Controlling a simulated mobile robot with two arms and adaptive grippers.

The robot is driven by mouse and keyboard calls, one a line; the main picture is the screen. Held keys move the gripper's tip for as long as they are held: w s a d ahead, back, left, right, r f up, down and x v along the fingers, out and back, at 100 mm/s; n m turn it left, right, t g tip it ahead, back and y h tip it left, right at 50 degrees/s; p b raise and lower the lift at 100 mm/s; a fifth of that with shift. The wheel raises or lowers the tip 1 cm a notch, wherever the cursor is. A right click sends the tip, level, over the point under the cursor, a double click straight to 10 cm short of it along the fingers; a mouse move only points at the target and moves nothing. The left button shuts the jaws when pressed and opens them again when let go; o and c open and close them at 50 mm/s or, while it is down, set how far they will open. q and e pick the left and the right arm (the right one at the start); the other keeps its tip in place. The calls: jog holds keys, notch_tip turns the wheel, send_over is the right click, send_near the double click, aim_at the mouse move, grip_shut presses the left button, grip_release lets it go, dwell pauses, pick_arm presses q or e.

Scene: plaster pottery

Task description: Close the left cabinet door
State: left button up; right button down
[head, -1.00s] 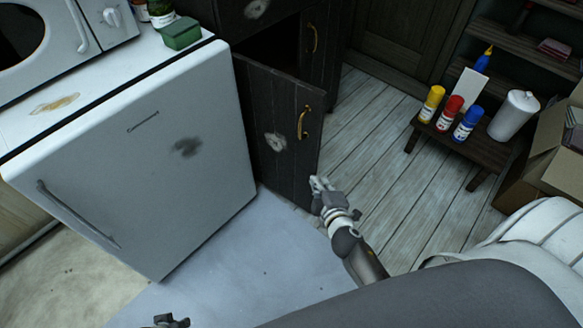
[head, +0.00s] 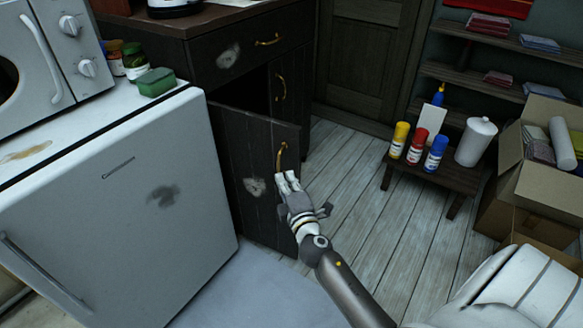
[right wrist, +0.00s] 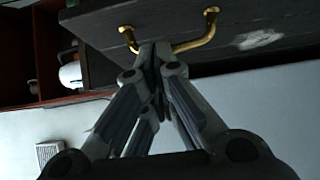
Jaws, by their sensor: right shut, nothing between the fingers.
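The left cabinet door (head: 240,150) is dark wood with a brass handle (head: 281,157) and a pale worn patch. It stands ajar, swung out from the cabinet, with a dark gap above and behind it. My right gripper (head: 288,180) is shut and empty at the door's outer face, just below the handle. In the right wrist view the fingertips (right wrist: 158,50) meet close to the brass handle (right wrist: 195,42) and overlap it in the picture; I cannot tell whether they touch it. My left gripper is not in view.
A white fridge (head: 130,200) stands left of the door, with a microwave, jars and a green sponge (head: 155,82) on top. A small bench (head: 440,175) with paint bottles and cardboard boxes (head: 530,190) are at the right. Plank floor between is clear.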

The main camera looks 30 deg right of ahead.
aim_at(287, 156)
jog(key=shift+w+d, duration=1.7)
jog(key=shift+d, duration=0.3)
jog(key=shift+d, duration=0.1)
